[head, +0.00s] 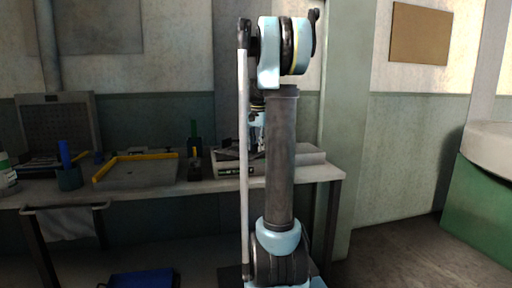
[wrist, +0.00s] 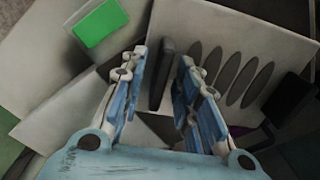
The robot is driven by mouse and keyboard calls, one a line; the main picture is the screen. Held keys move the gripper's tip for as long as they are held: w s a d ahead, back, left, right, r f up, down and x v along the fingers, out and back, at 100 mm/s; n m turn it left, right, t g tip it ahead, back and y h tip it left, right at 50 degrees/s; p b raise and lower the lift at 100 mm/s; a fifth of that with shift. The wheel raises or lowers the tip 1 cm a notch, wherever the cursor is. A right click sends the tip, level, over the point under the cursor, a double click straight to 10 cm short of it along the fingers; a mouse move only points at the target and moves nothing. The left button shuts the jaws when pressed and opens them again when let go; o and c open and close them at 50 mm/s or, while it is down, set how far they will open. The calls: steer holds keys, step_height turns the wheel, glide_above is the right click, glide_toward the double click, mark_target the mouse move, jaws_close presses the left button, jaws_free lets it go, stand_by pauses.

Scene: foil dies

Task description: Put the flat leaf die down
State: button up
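In the wrist view my gripper (wrist: 163,57) is open, with its two blue-and-white fingers spread. A dark, narrow, elongated piece (wrist: 160,78), which looks like the flat leaf die, shows between the fingers. Narrow gaps separate it from both fingers, so I see no grip on it. It lies against a pale, flat surface (wrist: 212,22) with several dark slanted ovals to its right. I cannot tell whether those ovals are slots or other pieces. In the head view my arm hides most of the gripper (head: 257,135), which is low over the right part of the bench; the die cannot be made out there.
A pale device with a green panel (wrist: 100,24) is at the upper left of the wrist view. On the bench (head: 130,192) stand a tray with yellow edges (head: 140,174), a dark cup with a blue item (head: 69,178) and a white container (head: 7,178). Dark blocks crowd the wrist view's right side.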

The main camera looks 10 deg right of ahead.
step_height(320, 180, up, 12)
steer(key=shift+s, duration=0.15)
stand_by(0.7)
steer(key=s+a+f+n, duration=0.2)
steer(key=s+f+n, duration=0.1)
steer(key=s+f, duration=0.7)
steer(key=s+a+f+n+t, duration=0.1)
steer(key=s+a+f+n, duration=0.2)
steer(key=s+f, duration=0.8)
steer(key=s+a+f+n+t, duration=0.1)
steer(key=s+a+f+n, duration=0.2)
steer(key=s+f, duration=0.8)
steer(key=s, duration=0.5)
steer(key=shift+f, duration=0.15)
steer(key=shift+w+f, duration=0.2)
steer(key=shift+w, duration=0.2)
